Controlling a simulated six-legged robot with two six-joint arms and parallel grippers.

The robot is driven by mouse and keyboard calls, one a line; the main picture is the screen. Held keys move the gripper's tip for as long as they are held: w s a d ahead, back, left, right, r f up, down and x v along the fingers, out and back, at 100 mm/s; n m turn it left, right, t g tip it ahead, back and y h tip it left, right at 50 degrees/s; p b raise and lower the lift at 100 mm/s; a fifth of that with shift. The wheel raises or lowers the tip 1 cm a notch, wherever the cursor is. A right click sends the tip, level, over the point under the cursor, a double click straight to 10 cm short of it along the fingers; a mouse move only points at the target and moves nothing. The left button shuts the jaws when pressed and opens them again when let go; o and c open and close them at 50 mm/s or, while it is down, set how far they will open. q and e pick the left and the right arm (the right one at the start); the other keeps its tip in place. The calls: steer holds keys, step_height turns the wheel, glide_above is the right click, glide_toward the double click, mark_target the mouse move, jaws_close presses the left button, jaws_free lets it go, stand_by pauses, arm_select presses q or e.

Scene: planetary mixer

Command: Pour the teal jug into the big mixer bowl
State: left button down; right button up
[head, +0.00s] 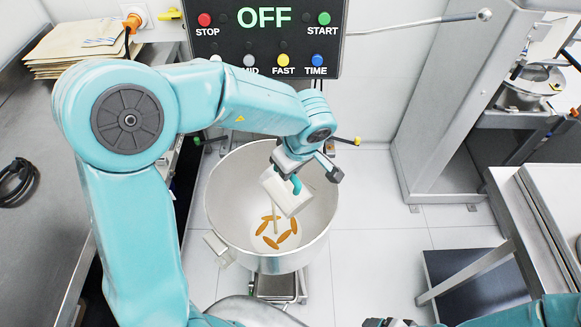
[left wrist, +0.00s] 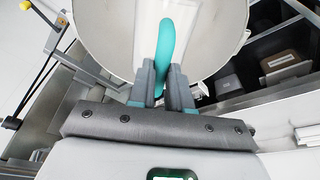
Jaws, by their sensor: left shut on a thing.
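The jug (head: 284,193) has a pale body and a teal handle (head: 296,184). It is strongly tilted over the big metal mixer bowl (head: 222,225), with its mouth toward the bowl's inside. A thin pale streak runs below it. Several orange-brown oval pieces (head: 284,236) show inside the bowl. My left gripper (head: 305,168) is shut on the jug's handle; the left wrist view shows the teal handle (left wrist: 165,48) between the fingers (left wrist: 163,85). My right gripper (head: 390,322) is only partly visible at the bottom edge; its fingers cannot be made out.
A black control panel (head: 262,45) reading OFF, with coloured buttons, is behind the bowl. A metal counter (head: 50,200) is at left, with brown paper bags (head: 80,45). A metal table (head: 545,225) and a tall grey frame (head: 450,90) are at right. Tiled floor lies between.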

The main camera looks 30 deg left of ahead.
arm_select(q)
steer(key=shift+w+a+r+h, duration=0.15)
steer(key=shift+a+r+h, duration=0.15)
steer(key=shift+a, duration=0.15)
steer(key=shift+w+a+r+h, duration=0.15)
steer(key=shift+a+h, duration=0.15)
steer(key=shift+a, duration=0.1)
steer(key=shift+a, duration=0.1)
